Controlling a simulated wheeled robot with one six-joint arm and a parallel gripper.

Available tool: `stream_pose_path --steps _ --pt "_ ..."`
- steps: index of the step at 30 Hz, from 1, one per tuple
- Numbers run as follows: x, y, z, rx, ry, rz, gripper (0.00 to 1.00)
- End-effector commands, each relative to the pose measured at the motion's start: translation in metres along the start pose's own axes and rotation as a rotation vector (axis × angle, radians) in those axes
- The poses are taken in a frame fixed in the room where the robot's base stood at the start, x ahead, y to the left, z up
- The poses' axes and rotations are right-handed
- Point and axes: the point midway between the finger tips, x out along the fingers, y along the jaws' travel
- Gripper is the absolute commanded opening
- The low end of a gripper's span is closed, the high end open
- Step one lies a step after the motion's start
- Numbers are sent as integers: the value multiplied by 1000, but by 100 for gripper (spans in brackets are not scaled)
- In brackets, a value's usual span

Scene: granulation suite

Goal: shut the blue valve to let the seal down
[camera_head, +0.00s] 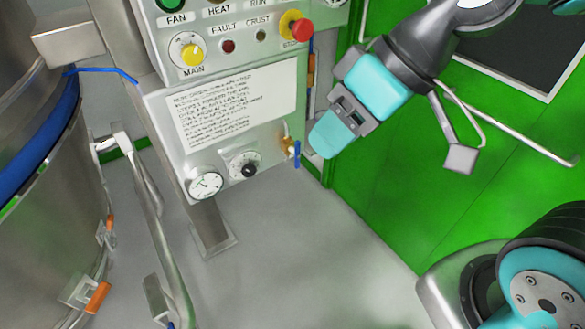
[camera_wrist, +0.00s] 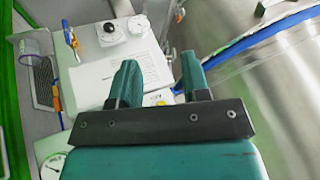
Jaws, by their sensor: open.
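The blue valve (camera_head: 297,153) is small, with a brass body and a blue lever, on the right edge of the grey control panel's lower part. In the head view its lever hangs roughly vertical. It also shows in the wrist view (camera_wrist: 70,36), upper left, outside the fingers. My gripper (camera_head: 325,142) is open and empty, just right of the valve in the head view; the exact gap in depth is unclear. In the wrist view my fingers (camera_wrist: 161,75) stand apart in front of the panel. A blue band (camera_head: 42,150), seemingly the seal, rings the steel vessel at left.
The control panel (camera_head: 155,85) carries a gauge (camera_head: 206,184), a black knob (camera_head: 248,170), a yellow main knob (camera_head: 192,54) and a red stop button (camera_head: 301,29). A blue hose (camera_head: 105,72) runs from the vessel. A green wall (camera_head: 400,180) stands behind my arm.

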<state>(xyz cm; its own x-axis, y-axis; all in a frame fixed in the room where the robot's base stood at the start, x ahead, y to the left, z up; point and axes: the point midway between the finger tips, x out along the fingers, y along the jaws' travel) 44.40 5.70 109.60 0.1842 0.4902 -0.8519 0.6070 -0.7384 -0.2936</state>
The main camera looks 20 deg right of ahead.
Motion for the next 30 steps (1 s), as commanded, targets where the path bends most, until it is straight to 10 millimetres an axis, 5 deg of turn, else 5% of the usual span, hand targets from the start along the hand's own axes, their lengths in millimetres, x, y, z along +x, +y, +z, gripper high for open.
stream_pose_path --steps 1,12,30 --pt "40 18 11 -5 49 2 43" --pt "151 99 14 -46 420 65 43" --pt "273 252 57 -66 981 362 43"
